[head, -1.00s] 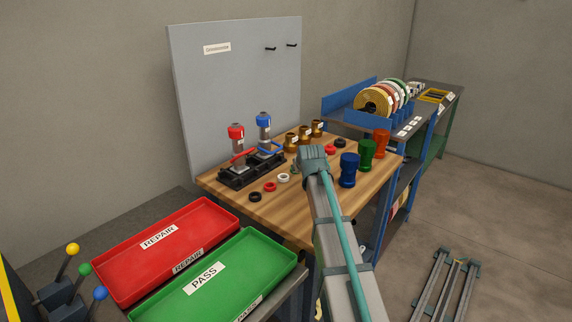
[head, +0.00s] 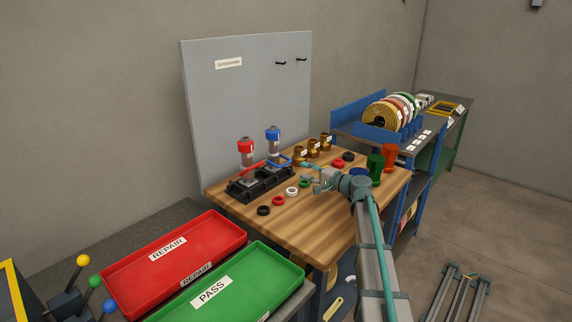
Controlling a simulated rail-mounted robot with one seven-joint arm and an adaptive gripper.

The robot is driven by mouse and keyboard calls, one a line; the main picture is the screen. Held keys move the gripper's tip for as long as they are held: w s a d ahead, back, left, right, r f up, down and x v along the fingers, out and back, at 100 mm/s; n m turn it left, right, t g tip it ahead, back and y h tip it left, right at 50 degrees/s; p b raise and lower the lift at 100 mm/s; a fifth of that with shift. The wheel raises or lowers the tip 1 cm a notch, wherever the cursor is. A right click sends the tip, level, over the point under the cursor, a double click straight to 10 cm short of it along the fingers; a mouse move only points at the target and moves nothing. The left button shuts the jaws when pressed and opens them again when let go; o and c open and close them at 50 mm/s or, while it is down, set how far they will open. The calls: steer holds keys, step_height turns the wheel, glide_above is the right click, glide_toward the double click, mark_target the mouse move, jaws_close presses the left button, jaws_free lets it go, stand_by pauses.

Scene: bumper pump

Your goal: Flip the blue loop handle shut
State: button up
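The blue loop handle (head: 282,161) is on the right pump of a black base (head: 262,183) on the wooden workbench. It sticks out low to the right of the blue-capped pump (head: 273,140). It looks close to level, but its exact angle is too small to tell. A red handle (head: 252,167) is on the red-capped pump (head: 246,152) to its left. My gripper (head: 308,178) hangs over the bench, to the right of the blue handle and pointing left toward it. It looks apart from the handle and holds nothing visible. Its finger gap is too small to judge.
Several small rings, such as a white one (head: 292,191) and a black one (head: 264,210), lie in front of the base. Brass fittings (head: 313,148) stand behind my gripper. My arm partly hides a blue cup (head: 360,172). Red (head: 215,233) and green trays (head: 270,256) are front left.

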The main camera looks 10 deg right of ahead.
mark_target(286, 163)
steer(key=p+x, duration=0.1)
steer(key=x, duration=0.9)
steer(key=shift+w+a+p, duration=0.15)
steer(key=shift+p, duration=0.2)
jaws_close()
